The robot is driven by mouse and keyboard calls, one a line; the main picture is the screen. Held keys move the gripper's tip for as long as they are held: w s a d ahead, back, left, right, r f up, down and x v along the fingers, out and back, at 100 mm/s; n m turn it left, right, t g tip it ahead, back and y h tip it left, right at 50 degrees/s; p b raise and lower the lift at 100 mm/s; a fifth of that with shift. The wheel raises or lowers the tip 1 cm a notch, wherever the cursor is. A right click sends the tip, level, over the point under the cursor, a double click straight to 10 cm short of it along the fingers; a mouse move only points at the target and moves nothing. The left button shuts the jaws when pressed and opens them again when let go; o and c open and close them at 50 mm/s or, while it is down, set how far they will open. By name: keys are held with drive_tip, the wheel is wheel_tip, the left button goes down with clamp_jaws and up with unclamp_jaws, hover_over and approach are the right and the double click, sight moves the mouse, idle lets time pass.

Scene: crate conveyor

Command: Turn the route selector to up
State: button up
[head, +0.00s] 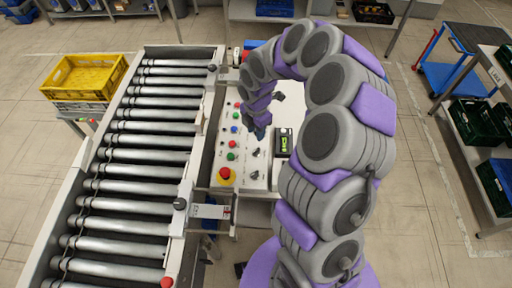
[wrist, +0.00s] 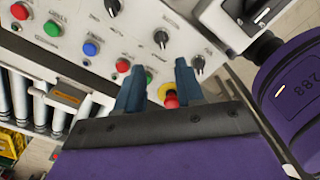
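The control panel (head: 243,180) carries coloured buttons and black rotary knobs. In the wrist view, one black knob (wrist: 161,38) is just beyond my fingertips, a second (wrist: 198,63) is to its right, and a third (wrist: 112,7) is at the top edge. Their labels are too small to read, so I cannot tell which is the route selector or where it points. My gripper (wrist: 159,82) is open and empty, with two blue-grey fingers apart over the panel and no knob between them. In the head view, my gripper (head: 262,128) hangs over the panel's right part.
A red stop button on yellow (head: 226,174) sits at the panel's near left corner. A box with a green display (head: 283,143) stands right of the panel. The roller conveyor (head: 140,150) runs along the left, with a yellow crate (head: 84,77) beyond it.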

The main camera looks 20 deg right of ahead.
sight(256, 150)
wheel_tip(256, 150, down, 11)
drive_tip(key=shift+r, duration=0.1)
idle(0.3)
drive_tip(key=shift+r, duration=0.1)
clamp_jaws()
